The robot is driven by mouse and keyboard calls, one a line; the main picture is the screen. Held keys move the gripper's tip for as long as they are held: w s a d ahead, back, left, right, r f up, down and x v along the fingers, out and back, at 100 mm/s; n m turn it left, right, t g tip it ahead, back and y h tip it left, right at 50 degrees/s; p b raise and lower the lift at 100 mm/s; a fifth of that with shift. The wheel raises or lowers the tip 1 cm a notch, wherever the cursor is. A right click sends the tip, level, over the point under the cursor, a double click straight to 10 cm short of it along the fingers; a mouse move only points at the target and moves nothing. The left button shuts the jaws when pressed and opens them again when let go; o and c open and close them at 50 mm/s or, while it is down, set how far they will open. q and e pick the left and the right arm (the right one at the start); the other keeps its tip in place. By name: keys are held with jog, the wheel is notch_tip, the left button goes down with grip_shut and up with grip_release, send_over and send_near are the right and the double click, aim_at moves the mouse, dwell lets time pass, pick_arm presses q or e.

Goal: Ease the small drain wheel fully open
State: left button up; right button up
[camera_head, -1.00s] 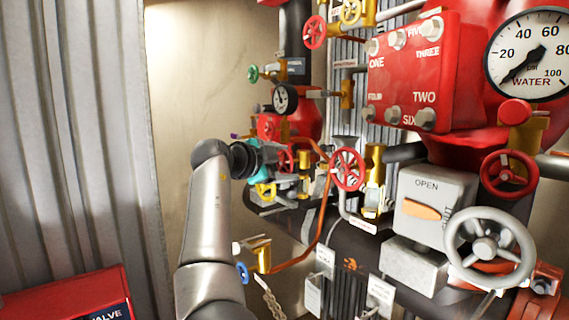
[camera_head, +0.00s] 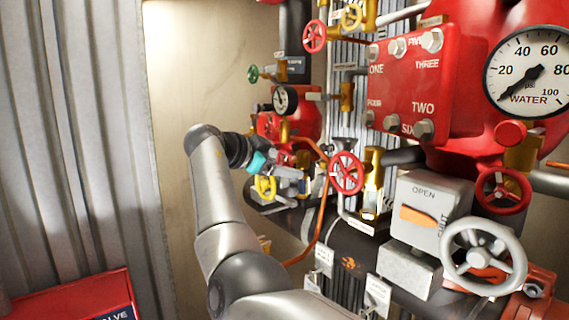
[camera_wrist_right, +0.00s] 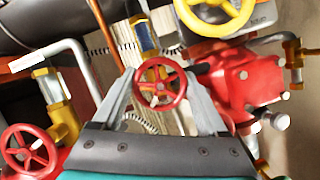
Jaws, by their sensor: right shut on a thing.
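The small red drain wheel (camera_wrist_right: 160,88) is between the two grey fingers of my right gripper (camera_wrist_right: 160,92) in the right wrist view. The fingers lie on either side of its rim and are shut on it. In the head view my right gripper (camera_head: 292,178) is among the small valves left of centre, reaching in from the left, and it largely hides the wheel there. The wheel's turn position cannot be read. My left gripper is not in view.
Another red handwheel (camera_head: 347,173) stands just right of the gripper, and a yellow wheel (camera_head: 265,187) is close below it. A copper pipe (camera_head: 322,215) runs nearby. A grey lever box (camera_head: 424,212) and a large grey handwheel (camera_head: 483,257) stand farther right.

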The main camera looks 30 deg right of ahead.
dwell(0.4)
jog(key=o, duration=1.1)
